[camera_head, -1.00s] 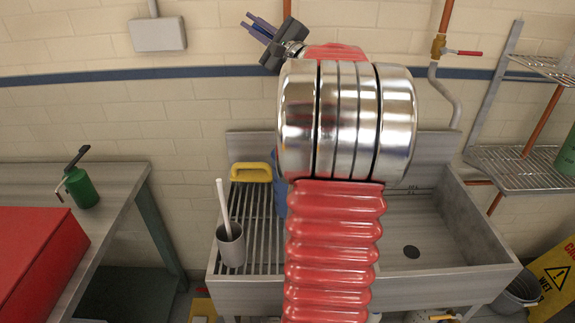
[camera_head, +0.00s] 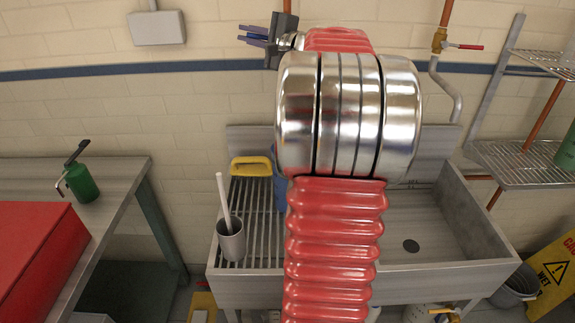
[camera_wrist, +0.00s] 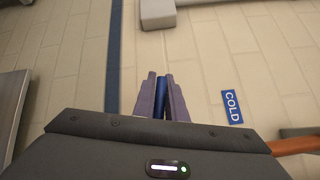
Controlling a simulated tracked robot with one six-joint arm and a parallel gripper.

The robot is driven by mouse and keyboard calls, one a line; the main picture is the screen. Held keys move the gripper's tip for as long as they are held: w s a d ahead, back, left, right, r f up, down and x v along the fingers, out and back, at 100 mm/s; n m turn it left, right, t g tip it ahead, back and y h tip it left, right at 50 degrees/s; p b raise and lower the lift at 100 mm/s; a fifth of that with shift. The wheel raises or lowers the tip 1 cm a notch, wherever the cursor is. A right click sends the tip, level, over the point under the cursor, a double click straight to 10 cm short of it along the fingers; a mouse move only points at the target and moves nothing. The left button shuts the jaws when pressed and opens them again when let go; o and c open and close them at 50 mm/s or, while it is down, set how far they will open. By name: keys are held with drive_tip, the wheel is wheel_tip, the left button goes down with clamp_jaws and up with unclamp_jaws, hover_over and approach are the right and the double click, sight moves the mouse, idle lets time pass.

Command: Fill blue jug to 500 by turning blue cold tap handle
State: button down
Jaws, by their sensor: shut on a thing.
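My gripper (camera_head: 254,33) is up by the wall, left of my red and chrome arm, with its fingers pointing left. In the wrist view (camera_wrist: 160,98) its jaws are shut on a narrow blue bar, the blue cold tap handle (camera_wrist: 160,104). The valve body behind the handle is hidden by my gripper and arm. A blue "COLD" sign (camera_wrist: 232,107) is on the wall beside it. The blue jug (camera_head: 280,188) stands in the sink area and is mostly hidden behind my arm. Its water level and any stream cannot be seen.
A red-handled tap (camera_head: 465,46) and wire shelves (camera_head: 525,165) are at right. A bench with a green bottle (camera_head: 84,188) is at left.

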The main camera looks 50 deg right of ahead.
drive_tip(key=shift+f+n+g, duration=0.3)
drive_tip(key=shift+f+g, duration=0.2)
drive_tip(key=shift+f, duration=0.35)
drive_tip(key=shift+f+n+g, duration=0.4)
drive_tip(key=shift+f, duration=0.1)
drive_tip(key=c, duration=1.8)
unclamp_jaws()
drive_tip(key=shift+r, duration=0.1)
drive_tip(key=shift+r, duration=0.1)
drive_tip(key=shift+s+a+r, duration=0.1)
drive_tip(key=shift+s+r, duration=0.1)
drive_tip(key=shift+s, duration=0.75)
drive_tip(key=shift+s+a+r, duration=0.1)
drive_tip(key=shift+s+r, duration=0.05)
drive_tip(key=shift+s, duration=0.8)
drive_tip(key=shift+s+a+r, duration=0.2)
drive_tip(key=shift+s+r, duration=0.05)
drive_tip(key=shift+s, duration=1.35)
drive_tip(key=shift+s+a+r, duration=0.15)
drive_tip(key=shift+s+r, duration=0.05)
drive_tip(key=shift+s, duration=1.45)
drive_tip(key=shift+s+a+r, duration=0.2)
drive_tip(key=shift+s+r, duration=0.05)
drive_tip(key=shift+s, duration=1.35)
